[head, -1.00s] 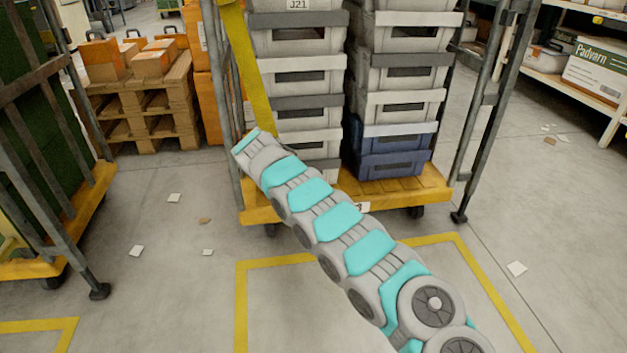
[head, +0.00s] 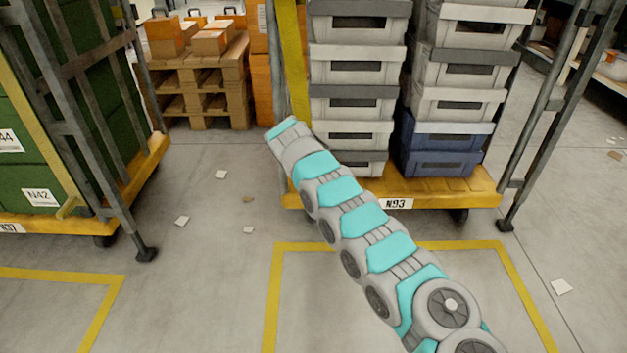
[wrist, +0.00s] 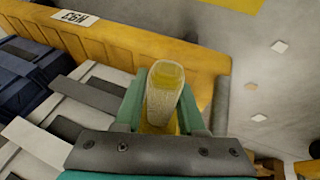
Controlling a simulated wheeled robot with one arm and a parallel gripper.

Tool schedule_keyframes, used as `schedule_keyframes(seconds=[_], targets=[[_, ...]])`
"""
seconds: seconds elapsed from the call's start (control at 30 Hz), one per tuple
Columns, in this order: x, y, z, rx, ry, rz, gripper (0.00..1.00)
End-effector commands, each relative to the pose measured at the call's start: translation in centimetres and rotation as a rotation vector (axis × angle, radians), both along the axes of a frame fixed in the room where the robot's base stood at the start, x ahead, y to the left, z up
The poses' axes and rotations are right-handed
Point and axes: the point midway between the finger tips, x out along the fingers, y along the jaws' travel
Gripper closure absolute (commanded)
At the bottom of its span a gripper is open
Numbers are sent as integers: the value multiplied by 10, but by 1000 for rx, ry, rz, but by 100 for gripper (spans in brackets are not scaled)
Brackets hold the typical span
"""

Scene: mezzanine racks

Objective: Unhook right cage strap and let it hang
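In the head view my gripper is hidden at the arm's far end. In the wrist view my gripper (wrist: 163,110) has its teal fingers on both sides of a pale yellow strap end (wrist: 165,80), close against it. The cage's yellow base (wrist: 120,45) shows beyond the fingers. I cannot tell whether the strap's end is still hooked.
A second cage (head: 95,224) with green crates stands at the left. A wooden pallet stack (head: 208,95) with orange boxes is behind. Clear floor with paper scraps lies between the cages. Yellow floor lines (head: 400,246) mark bays in front.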

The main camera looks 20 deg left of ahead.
Motion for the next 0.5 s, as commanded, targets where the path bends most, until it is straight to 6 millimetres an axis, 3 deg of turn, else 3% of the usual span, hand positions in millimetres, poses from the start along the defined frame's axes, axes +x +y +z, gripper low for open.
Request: schedule_keyframes(seconds=[0.2,0.5], targets=[[-1,0,-1,-1,2,0,37],[-1,0,1,-1,2,0,37]])
